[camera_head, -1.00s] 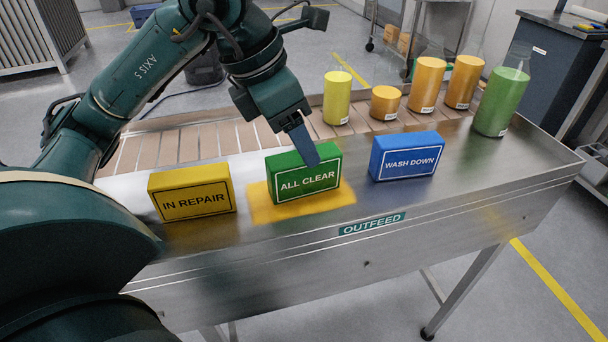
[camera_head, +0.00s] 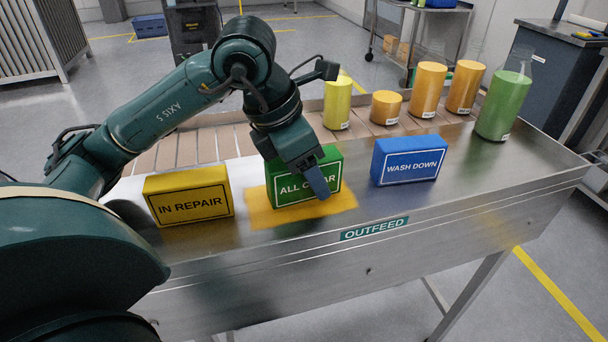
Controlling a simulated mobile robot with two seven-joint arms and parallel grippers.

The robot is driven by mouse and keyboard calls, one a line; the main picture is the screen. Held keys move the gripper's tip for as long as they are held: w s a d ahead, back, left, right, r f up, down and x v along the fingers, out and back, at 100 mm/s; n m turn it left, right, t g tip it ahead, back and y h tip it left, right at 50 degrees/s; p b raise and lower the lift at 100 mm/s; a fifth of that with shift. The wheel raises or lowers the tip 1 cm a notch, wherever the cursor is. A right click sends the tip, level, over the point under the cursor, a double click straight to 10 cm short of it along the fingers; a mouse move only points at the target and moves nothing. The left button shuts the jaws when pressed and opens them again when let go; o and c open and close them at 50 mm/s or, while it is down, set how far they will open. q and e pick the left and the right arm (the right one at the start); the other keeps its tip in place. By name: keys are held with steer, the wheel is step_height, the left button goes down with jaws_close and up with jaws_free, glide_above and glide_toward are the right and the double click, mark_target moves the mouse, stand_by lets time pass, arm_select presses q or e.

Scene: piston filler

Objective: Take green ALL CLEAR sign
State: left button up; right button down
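The green ALL CLEAR sign (camera_head: 331,169) is a block standing upright on a yellow patch (camera_head: 262,214) of the metal OUTFEED table, between the other two signs. My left gripper (camera_head: 318,186) reaches down over the sign, and a blue-grey finger hangs in front of its face, covering part of the lettering. The other finger is hidden behind the hand or the sign, so I cannot tell how wide the gripper is or whether it touches the sign. My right gripper is not in view.
The yellow IN REPAIR sign (camera_head: 188,195) stands left of the green sign, and the blue WASH DOWN sign (camera_head: 408,159) stands right. Several yellow, orange and green containers, such as the green one (camera_head: 503,105), stand along the back. The table's front right (camera_head: 490,172) is clear.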

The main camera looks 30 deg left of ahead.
arm_select(q)
steer(key=shift+f+b, duration=0.25)
steer(key=shift+b, duration=0.05)
steer(key=shift+c, duration=0.2)
steer(key=c, duration=1)
